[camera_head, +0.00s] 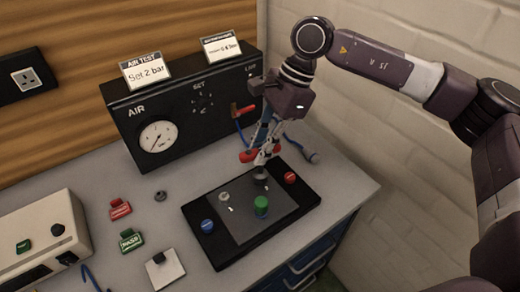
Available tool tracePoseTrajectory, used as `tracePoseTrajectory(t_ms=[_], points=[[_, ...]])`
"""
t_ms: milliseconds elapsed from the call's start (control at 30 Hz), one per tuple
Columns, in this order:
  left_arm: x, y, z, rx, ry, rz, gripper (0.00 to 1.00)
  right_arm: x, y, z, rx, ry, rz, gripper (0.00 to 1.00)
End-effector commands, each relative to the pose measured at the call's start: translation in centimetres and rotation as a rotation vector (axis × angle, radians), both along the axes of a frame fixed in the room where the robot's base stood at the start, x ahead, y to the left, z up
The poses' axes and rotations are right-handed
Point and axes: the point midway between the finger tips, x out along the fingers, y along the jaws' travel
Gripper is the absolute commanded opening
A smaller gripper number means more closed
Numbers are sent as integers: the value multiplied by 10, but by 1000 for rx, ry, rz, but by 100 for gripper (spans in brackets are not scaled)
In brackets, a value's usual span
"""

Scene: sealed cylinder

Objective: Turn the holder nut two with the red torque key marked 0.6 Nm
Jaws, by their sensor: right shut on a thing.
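My right gripper (265,150) is above the back part of a black holder plate (240,250) and is shut on a red-handled key (247,156). Red parts of the key stick out on both sides of the fingers; its marking cannot be read. Below the fingers a grey metal part (261,174) stands on the plate; I cannot tell whether the key touches it. Another grey round nut-like part (224,197) sits on the plate's left side. A green cylinder (261,206) stands at the plate's middle. My left gripper is not in view.
The plate also bears a blue knob (207,226) and a red knob (290,177). A black AIR panel (185,105) with gauge stands behind. Red (120,208) and green (131,240) labelled pieces, a white plate (178,272) and a pale box (40,220) lie left.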

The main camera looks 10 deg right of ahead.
Motion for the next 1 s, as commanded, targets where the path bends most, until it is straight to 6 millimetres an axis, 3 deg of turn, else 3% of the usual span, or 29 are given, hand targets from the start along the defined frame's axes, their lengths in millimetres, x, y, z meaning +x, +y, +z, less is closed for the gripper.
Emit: tracePoseTrajectory(t_ms=[367, 1000], points=[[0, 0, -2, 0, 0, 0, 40, 1, 0, 1, 1, -3, -13, 0], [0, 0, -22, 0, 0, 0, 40, 1, 0, 0, 1, -4, -232, 0]])
